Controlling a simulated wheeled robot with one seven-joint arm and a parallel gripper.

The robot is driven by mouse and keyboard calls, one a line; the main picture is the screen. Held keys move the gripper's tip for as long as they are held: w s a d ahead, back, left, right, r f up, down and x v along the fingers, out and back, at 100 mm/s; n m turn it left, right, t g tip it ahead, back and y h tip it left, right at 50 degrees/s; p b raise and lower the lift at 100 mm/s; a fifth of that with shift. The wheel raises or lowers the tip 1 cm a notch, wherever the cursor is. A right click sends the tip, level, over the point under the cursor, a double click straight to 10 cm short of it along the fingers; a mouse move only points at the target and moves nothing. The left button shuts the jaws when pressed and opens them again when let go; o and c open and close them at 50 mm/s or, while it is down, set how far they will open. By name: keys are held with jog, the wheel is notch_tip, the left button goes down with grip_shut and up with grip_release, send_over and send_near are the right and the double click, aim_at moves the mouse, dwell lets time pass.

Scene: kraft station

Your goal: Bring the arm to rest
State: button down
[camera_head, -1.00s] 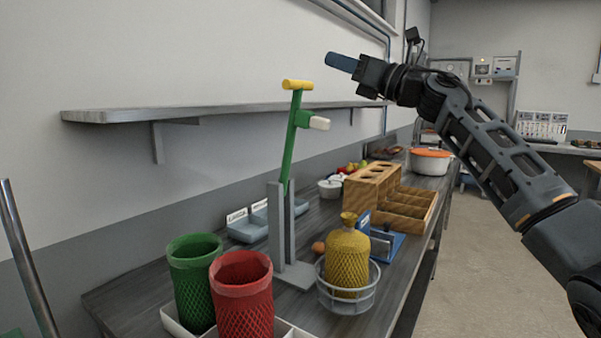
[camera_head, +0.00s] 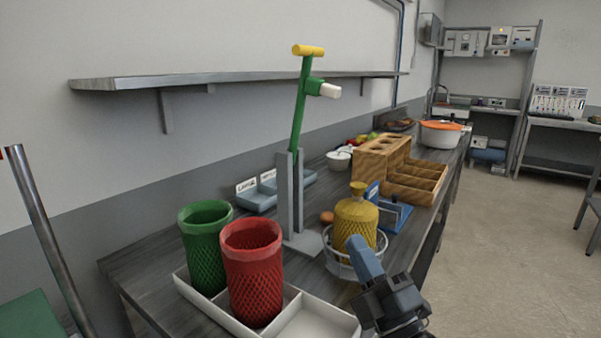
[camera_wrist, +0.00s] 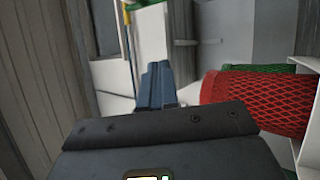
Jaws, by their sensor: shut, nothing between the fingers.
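My gripper (camera_head: 366,255) shows at the bottom of the head view, low in front of the bench and just in front of the yellow bottle in its wire basket. Its blue-grey fingers are together with nothing between them. In the wrist view the closed fingers (camera_wrist: 157,87) point up the picture, with the red mesh cup (camera_wrist: 260,100) to their right. Most of my arm is outside the head view.
A red mesh cup (camera_head: 252,272) and a green one (camera_head: 205,245) stand in a white divided tray (camera_head: 315,322). A yellow bottle (camera_head: 355,222) sits in a wire basket. A green-handled tool (camera_head: 300,105) stands upright in a grey holder. Floor at right is clear.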

jog(key=s+d+f+m+g+h, duration=0.1)
jog(key=s+d+f+m+h, duration=0.2)
jog(key=s, duration=0.4)
jog(key=s+f+m+h, duration=0.2)
jog(key=s+f+m, duration=0.35)
jog(key=s, duration=0.25)
jog(key=s+d+f+m+g+h, duration=0.1)
jog(key=s+d+f+m+h, duration=0.15)
jog(key=s+f+m, duration=0.35)
jog(key=s+d+r+m+g+h, duration=0.1)
jog(key=s+d+m, duration=0.1)
jog(key=s, duration=0.6)
jog(key=s+d+r+m+g+h, duration=0.1)
jog(key=s+d+m+g, duration=0.1)
jog(key=s, duration=0.6)
jog(key=s+d+r+m+g+h, duration=0.1)
jog(key=s+d+m+g, duration=0.1)
jog(key=s, duration=0.6)
jog(key=shift+s+d+r, duration=0.25)
jog(key=shift+s, duration=0.1)
